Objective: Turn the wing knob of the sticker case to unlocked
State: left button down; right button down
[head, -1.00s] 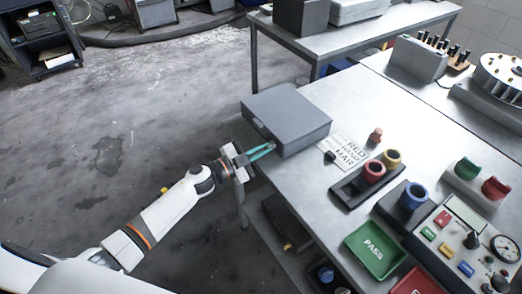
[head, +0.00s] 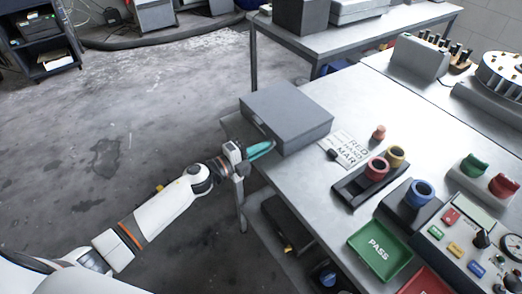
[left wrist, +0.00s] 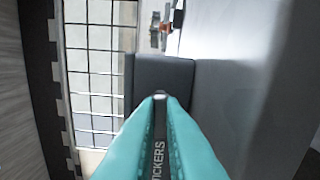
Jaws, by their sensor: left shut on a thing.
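The sticker case is a grey box (head: 290,112) on the near left corner of the workbench. Its front face with a dark plate (left wrist: 170,72) lettered "STICKERS" shows in the left wrist view, where the case's grey wall (left wrist: 235,90) also appears. My left gripper (head: 270,147) has teal fingers and reaches the case's front. In the left wrist view its fingertips (left wrist: 162,99) are shut on the small wing knob (left wrist: 160,96). The knob is mostly hidden between them, so I cannot tell its setting. My right gripper is not in view.
A lettered card (head: 343,150), a black stand with red and yellow cups (head: 375,170), a blue cup (head: 420,193) and a green PASS tray (head: 380,250) lie right of the case. Open floor (head: 140,130) is left of the bench.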

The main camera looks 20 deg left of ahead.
pick_arm(q)
jog(key=shift+f+m, duration=0.1)
jog(key=shift+m, duration=0.5)
jog(key=c, duration=1.5)
grip_release()
jog(key=shift+c, duration=0.2)
jog(key=b+v, duration=0.2)
jog(key=v, duration=1)
